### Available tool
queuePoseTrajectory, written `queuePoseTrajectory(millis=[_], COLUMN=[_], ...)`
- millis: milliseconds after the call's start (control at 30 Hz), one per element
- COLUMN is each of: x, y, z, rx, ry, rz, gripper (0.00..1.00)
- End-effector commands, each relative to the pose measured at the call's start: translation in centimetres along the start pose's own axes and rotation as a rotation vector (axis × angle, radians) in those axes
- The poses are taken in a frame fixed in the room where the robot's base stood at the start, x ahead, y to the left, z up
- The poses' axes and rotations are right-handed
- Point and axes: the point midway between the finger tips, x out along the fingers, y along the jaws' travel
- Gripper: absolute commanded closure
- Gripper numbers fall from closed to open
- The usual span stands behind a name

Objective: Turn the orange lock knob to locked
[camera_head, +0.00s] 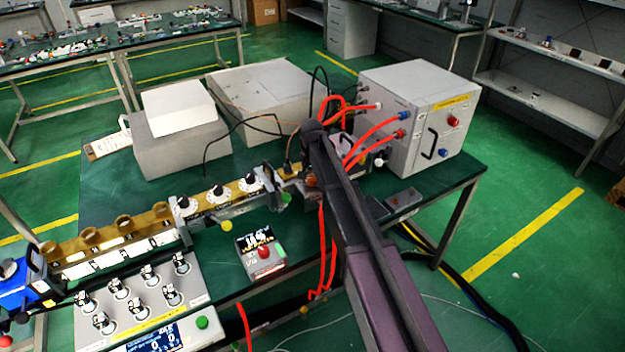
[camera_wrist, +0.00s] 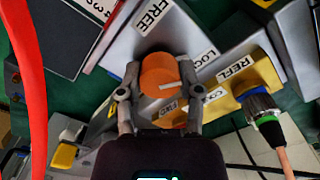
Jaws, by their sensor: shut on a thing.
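The orange lock knob (camera_wrist: 160,72) sits between my gripper's (camera_wrist: 160,93) two fingers in the wrist view. The fingers are shut on its sides. A white line on the knob points right and slightly up in the picture, roughly toward the side of the partly covered LOCK label (camera_wrist: 204,63). The FREE label (camera_wrist: 153,15) is above the knob. In the head view a little orange of the knob (camera_head: 311,181) shows beside my arm; the fingers are hard to make out there.
A yellow block labelled REFL (camera_wrist: 238,75) with a cable connector (camera_wrist: 262,108) is right of the knob. A red hose (camera_wrist: 28,80) runs along the left. In the head view, red hoses join a grey cabinet (camera_head: 400,125), and a knobbed control box (camera_head: 140,300) stands front left.

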Motion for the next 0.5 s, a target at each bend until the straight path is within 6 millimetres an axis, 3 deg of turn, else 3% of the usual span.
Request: queuePoseTrajectory(millis=[467, 500], x=[0.00, 0.00], y=[-0.03, -0.04], z=[-0.14, -0.14], rx=[0.020, 0.020], ry=[0.004, 0.004], rz=[0.000, -0.001], gripper=[1.00, 0.41])
